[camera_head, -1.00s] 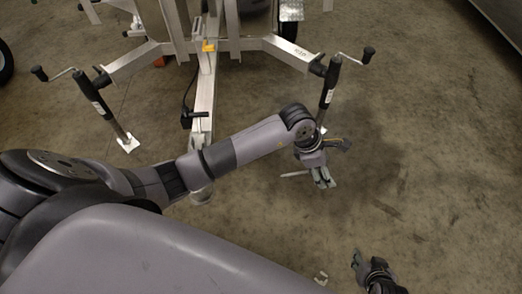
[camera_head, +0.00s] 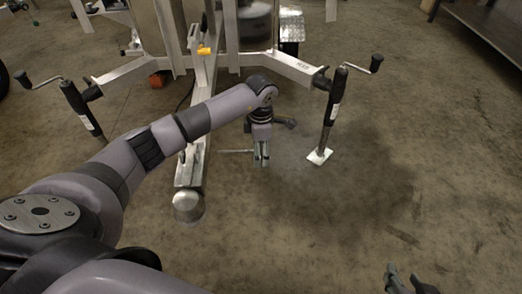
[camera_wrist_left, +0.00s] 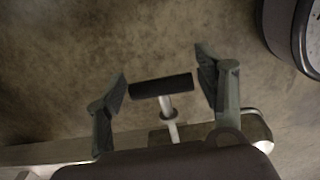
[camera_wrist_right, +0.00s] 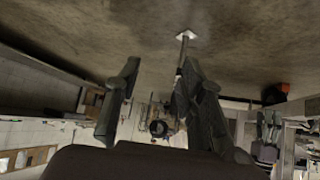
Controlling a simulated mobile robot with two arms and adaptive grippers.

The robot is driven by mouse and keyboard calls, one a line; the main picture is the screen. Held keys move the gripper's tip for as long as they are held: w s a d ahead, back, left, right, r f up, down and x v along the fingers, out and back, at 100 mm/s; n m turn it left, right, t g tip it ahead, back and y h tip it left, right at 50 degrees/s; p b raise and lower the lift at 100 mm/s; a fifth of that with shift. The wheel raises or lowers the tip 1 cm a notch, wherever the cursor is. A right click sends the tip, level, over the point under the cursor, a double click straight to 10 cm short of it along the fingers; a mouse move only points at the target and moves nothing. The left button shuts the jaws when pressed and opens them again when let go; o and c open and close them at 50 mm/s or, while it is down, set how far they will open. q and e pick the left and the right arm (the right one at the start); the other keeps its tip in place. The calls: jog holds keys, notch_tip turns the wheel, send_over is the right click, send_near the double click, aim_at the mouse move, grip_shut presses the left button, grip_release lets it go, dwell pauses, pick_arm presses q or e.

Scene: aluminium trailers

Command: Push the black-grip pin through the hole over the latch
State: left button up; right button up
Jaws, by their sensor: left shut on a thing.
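In the head view the thin pin shaft (camera_head: 236,151) sticks out leftward from the gripper, apart from or just reaching the side of the drawbar (camera_head: 190,168); I cannot tell which. The coupler end (camera_head: 187,206) is round and metallic. My left arm hides the latch and the hole. My right gripper (camera_head: 405,279) is open and empty, low at the right.
A jack with a crank (camera_head: 330,110) stands right of my left gripper, its foot on the floor. Another jack (camera_head: 78,104) stands at the left. A yellow part (camera_head: 204,51) sits on the drawbar further back. The concrete floor at the right is clear.

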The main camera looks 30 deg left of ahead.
jog(key=shift+s, duration=0.1)
